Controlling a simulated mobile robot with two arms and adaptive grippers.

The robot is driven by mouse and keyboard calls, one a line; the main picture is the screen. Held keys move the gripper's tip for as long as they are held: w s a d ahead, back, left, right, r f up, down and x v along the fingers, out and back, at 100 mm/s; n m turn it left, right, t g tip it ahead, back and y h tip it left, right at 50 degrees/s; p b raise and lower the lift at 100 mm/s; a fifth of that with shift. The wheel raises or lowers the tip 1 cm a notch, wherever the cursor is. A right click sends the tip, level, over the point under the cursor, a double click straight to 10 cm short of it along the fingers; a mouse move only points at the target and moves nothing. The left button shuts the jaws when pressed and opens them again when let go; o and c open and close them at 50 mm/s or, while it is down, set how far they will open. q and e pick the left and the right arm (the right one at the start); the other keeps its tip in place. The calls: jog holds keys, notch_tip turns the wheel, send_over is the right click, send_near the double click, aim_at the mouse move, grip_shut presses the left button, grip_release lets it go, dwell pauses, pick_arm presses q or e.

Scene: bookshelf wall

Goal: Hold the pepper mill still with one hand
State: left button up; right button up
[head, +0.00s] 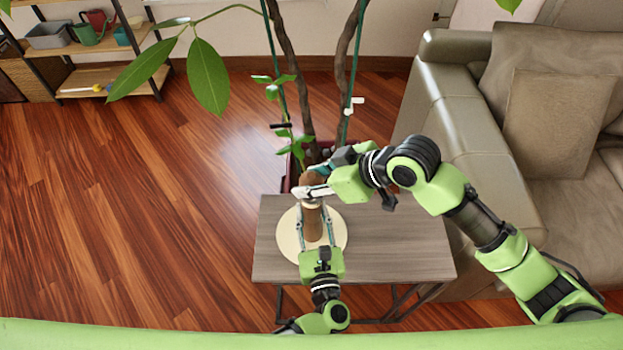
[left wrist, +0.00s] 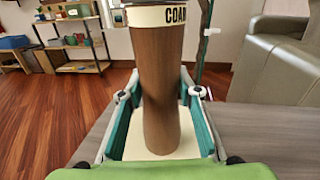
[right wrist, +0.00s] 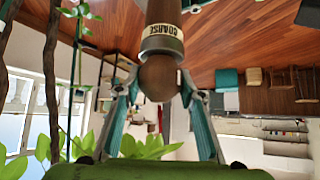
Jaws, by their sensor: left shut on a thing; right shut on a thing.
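The brown wooden pepper mill (head: 313,226) stands upright on a round cream board (head: 287,238) on a small side table (head: 400,245). My left gripper (head: 315,218) is shut on its lower body, one finger on each side, as the left wrist view shows around the body (left wrist: 160,95). My right gripper (head: 311,184) is shut on its rounded top. In the right wrist view the top knob (right wrist: 158,78) sits between the fingertips, beside a pale band (right wrist: 162,32) lettered COARSE. In the head view the right gripper partly covers the top.
A potted plant (head: 283,50) with thin trunks stands right behind the table. A grey-beige sofa (head: 450,100) is at the right. A shelf (head: 110,75) with pots stands at the back left. The wooden floor at the left is clear.

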jog(key=shift+s+f+m+t, duration=0.1)
jog(key=shift+m+t, duration=0.2)
jog(key=shift+m, duration=0.2)
jog(key=shift+h, duration=0.3)
jog(key=o, duration=1.1)
jog(key=shift+d+r, duration=0.15)
jog(key=shift+r, duration=0.1)
jog(key=v, duration=1.1)
jog(key=shift+s+d+r, duration=0.1)
jog(key=shift+s+d, duration=0.1)
jog(key=shift+s, duration=0.1)
